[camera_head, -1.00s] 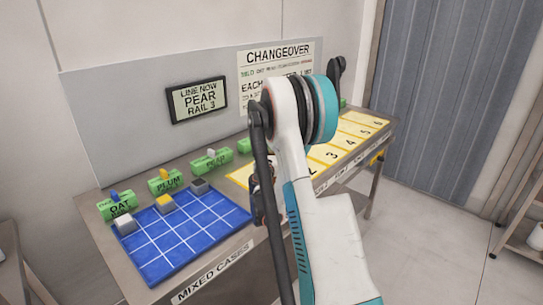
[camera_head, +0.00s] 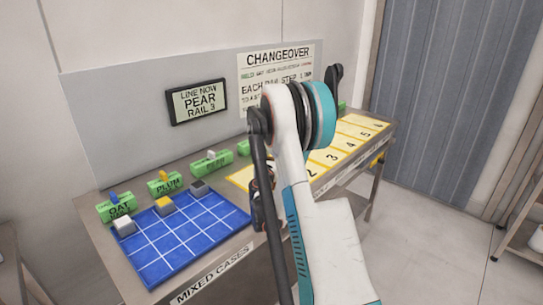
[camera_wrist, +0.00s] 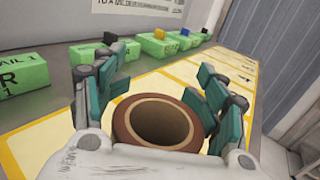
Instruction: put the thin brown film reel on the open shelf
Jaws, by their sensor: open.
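In the wrist view a brown film reel (camera_wrist: 123,124) with a tan inner ring and a hollow centre sits low between the fingers of my gripper (camera_wrist: 157,85). The fingers are spread to its left and right, and I cannot tell whether any touches it. Its lower side is hidden behind the pale gripper body. Yellow-bordered panels (camera_wrist: 70,105) lie around and beyond it. In the head view my arm hides the gripper and the reel. A shelf unit (camera_head: 527,252) shows partly at the right edge; I cannot tell whether it is the open shelf.
The bench carries a blue gridded mat (camera_head: 160,250) with small cases, several green labelled blocks (camera_head: 165,184), and numbered yellow panels (camera_head: 352,140). A screen (camera_head: 198,101) and a changeover notice (camera_head: 275,75) stand behind. Floor (camera_head: 430,235) is clear to the right of the bench.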

